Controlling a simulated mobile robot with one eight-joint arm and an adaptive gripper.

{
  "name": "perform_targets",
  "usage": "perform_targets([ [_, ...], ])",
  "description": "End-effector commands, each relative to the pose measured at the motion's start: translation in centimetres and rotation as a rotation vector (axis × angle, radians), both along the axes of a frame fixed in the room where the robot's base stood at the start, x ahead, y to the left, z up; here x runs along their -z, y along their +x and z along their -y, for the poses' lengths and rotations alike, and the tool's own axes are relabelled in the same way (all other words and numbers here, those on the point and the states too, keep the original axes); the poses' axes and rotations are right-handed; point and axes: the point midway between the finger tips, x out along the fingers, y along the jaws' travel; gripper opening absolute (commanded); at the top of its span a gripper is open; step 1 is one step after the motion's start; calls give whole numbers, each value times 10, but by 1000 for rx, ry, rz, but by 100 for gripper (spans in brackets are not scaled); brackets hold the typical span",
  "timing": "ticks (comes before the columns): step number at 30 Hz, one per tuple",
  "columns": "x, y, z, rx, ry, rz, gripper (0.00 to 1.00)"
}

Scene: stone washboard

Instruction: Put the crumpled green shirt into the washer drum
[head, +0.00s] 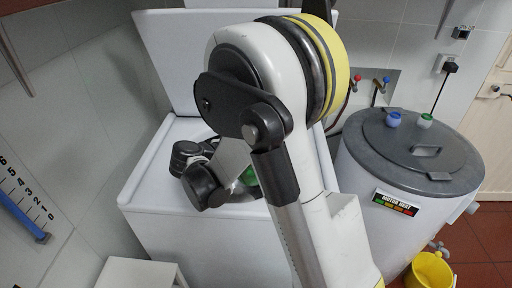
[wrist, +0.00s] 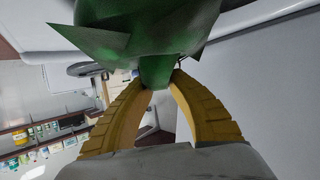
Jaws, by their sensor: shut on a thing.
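The crumpled green shirt (wrist: 138,28) fills the top of the wrist view, with a bunched part pinched between the yellow fingertips of my gripper (wrist: 160,80). My gripper is shut on it. In the head view only a small green patch of the shirt (head: 250,176) shows behind my arm. The white washer (head: 157,190) stands with its lid (head: 165,50) raised. My arm reaches over the washer's top opening. The drum's inside and my fingertips are hidden by my arm in the head view, so I cannot tell how deep the shirt is.
A grey-lidded round tub (head: 412,150) stands right of the washer, with blue and green knobs on top. A yellow bucket (head: 430,270) is on the red floor by it. A white stool-like top (head: 140,274) is at front left. Taps (head: 378,86) are on the back wall.

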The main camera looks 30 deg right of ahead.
Motion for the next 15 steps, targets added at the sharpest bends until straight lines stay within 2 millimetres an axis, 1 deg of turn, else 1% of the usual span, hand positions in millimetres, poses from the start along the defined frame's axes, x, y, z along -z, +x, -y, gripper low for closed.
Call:
perform_targets([
  [1,10,0,0,-1,0,0,0],
  [9,51,0,0,-2,0,0,0],
  [15,77,0,0,-2,0,0,0],
])
